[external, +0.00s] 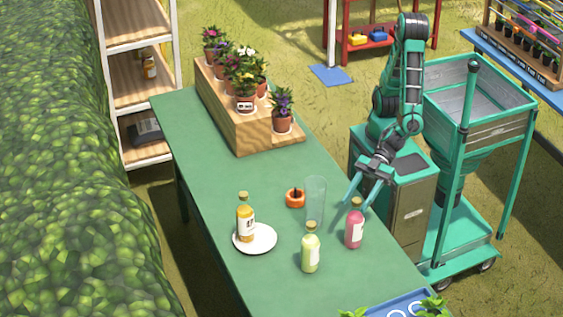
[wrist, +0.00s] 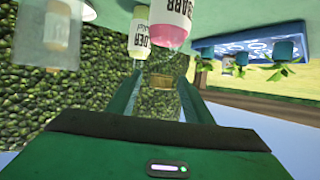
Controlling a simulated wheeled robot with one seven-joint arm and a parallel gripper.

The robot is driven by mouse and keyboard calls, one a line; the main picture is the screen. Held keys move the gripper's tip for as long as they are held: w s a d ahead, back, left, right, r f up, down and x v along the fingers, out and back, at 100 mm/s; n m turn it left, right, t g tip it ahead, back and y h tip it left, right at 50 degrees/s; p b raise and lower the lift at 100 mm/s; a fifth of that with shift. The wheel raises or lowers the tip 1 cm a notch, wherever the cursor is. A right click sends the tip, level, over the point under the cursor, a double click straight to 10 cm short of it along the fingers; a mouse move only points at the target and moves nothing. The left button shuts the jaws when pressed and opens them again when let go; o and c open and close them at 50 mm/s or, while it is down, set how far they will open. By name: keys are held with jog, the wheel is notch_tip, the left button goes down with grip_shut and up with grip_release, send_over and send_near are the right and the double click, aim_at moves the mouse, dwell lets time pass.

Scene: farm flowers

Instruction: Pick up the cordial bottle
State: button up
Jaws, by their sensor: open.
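Three corked bottles stand upright on the green table; I cannot tell which is the cordial bottle. The pink bottle (external: 354,230) is nearest my gripper, with a white label ending in "BARB" in the wrist view (wrist: 170,22). The pale green bottle (external: 310,254) stands left of it, its label partly reading "LDER" in the wrist view (wrist: 139,30). The amber bottle (external: 245,222) stands on a white plate (external: 266,240). My gripper (external: 361,193) is open, its fingers near the pink bottle's top. In the wrist view nothing is gripped between the fingers (wrist: 158,95).
A clear glass (external: 315,198) stands between the amber and pink bottles, beside an orange pot-like object (external: 295,198). A wooden stepped stand (external: 245,132) with potted flowers is at the back. A blue tray (external: 400,304) with plants lies at the front edge.

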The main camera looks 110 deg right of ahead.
aim_at(354, 222)
jog(key=shift+x, duration=2.3)
jog(key=shift+c, duration=0.7)
grip_shut()
